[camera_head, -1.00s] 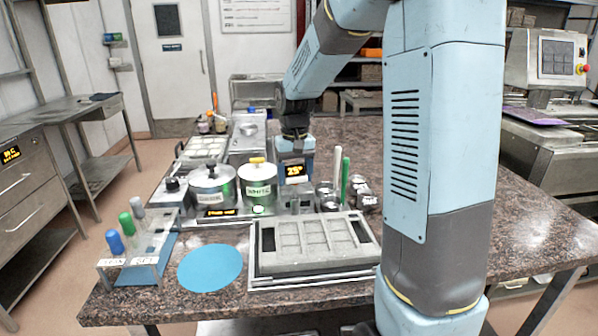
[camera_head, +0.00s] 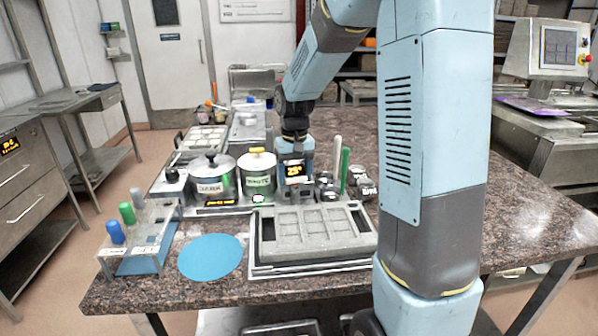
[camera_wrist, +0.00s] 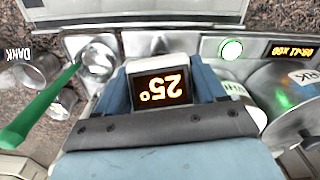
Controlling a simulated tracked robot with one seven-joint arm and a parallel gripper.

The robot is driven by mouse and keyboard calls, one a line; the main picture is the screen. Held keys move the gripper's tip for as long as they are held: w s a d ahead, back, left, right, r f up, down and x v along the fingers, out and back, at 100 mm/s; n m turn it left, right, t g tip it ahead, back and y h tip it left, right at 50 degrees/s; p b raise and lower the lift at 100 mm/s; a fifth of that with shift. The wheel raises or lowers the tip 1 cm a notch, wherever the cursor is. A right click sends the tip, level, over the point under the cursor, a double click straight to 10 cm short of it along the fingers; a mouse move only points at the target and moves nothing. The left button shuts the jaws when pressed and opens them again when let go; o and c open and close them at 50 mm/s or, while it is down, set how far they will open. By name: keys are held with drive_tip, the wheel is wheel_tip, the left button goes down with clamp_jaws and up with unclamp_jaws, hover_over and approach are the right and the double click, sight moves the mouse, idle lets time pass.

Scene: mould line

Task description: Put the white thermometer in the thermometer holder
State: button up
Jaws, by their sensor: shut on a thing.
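My gripper (camera_wrist: 170,95) is shut on a small display unit, apparently the thermometer (camera_wrist: 160,88), whose dark screen reads 25° in orange. The screen is upside down in the wrist view. In the head view the thermometer (camera_head: 294,170) is right of the white-labelled pot, with my gripper (camera_head: 297,148) above it. Its lower end is hidden. A clear rack (camera_head: 150,247) with blue, green and grey capped pieces stands at the left table edge; I cannot tell whether it is the thermometer holder. A round metal fitting (camera_wrist: 98,57) shows close by in the wrist view.
The dark-labelled pot (camera_head: 209,178) and white-labelled pot (camera_head: 257,172) stand left of my gripper. Small metal cups with a green rod (camera_head: 345,170) and a white rod (camera_head: 337,160) are at its right. A grey mould (camera_head: 315,232) and blue disc (camera_head: 211,257) lie in front.

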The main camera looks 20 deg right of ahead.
drive_tip(key=shift+f, duration=0.4)
drive_tip(key=o, duration=1.1)
drive_tip(key=shift+o, duration=0.2)
drive_tip(key=shift+r, duration=0.1)
drive_tip(key=shift+w+r, duration=0.1)
drive_tip(key=shift+r, duration=3.3)
